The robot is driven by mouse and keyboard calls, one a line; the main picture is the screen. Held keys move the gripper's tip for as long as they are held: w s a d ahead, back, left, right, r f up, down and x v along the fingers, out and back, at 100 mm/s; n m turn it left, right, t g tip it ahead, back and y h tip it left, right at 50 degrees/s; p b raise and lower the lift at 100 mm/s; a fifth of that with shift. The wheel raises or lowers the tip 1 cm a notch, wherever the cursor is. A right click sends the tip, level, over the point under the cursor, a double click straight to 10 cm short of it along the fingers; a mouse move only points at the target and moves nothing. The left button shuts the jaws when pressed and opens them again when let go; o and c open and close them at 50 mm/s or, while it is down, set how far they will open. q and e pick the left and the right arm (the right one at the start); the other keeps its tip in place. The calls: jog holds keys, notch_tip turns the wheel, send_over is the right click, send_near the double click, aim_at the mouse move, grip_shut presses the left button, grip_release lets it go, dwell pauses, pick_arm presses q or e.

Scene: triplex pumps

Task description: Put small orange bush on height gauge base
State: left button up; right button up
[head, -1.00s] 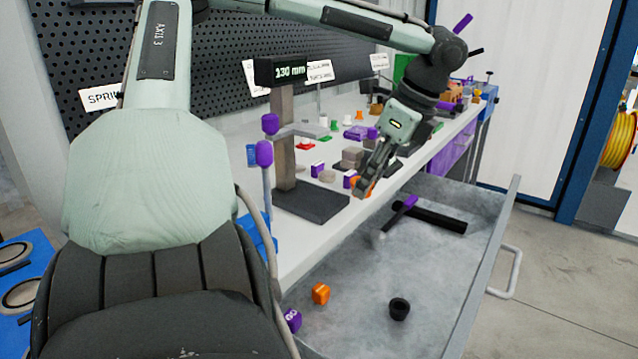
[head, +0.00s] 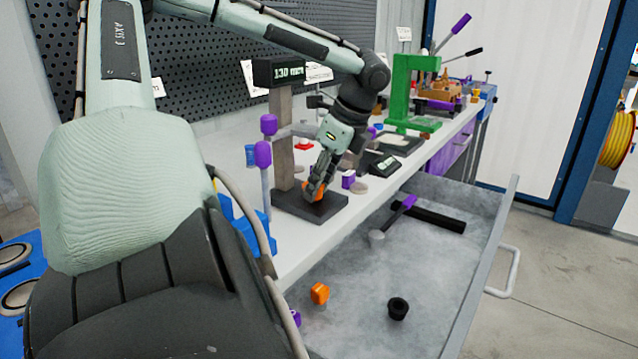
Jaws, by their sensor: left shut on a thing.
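My left gripper (head: 317,190) is shut on a small orange bush (head: 312,191) and points down over the height gauge base (head: 325,209). The base is a dark flat plate at the foot of the gauge's grey column (head: 283,140), whose display (head: 279,71) reads 130 mm. The bush is at or just above the plate; I cannot tell whether it touches. The fingers hide part of the bush. My right gripper is not in view.
An open grey drawer (head: 440,258) juts out below the bench. It holds an orange piece (head: 320,293), a black ring-like part (head: 398,308) and a purple-handled hammer (head: 393,219). A green press (head: 408,92) stands farther along the bench. Purple-tipped parts (head: 263,154) flank the gauge.

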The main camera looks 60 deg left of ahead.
pick_arm(q)
jog(key=shift+f, duration=0.1)
jog(key=o, duration=1.1)
jog(key=shift+c, duration=0.2)
jog(key=v, duration=1.2)
